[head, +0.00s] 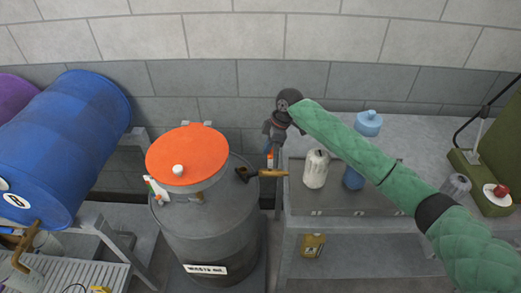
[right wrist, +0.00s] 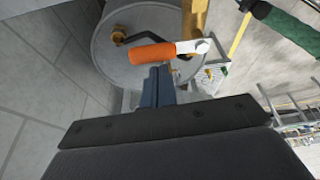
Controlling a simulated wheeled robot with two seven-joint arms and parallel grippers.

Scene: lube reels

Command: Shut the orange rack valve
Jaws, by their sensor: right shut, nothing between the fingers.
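An orange handle on a pale metal lever (right wrist: 153,54) lies just beyond my right fingertips in the right wrist view. My right gripper (right wrist: 156,72) is shut and empty, its tips close below the handle; I cannot tell whether they touch. The lever's mount is mostly hidden there. My left gripper is not in view.
A grey waste drum (head: 221,240) with an orange disc (head: 186,152) stands left of the gripper. A grey bench (head: 330,217) with bottles stands to the right. A blue drum (head: 65,140) lies on a rack at far left.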

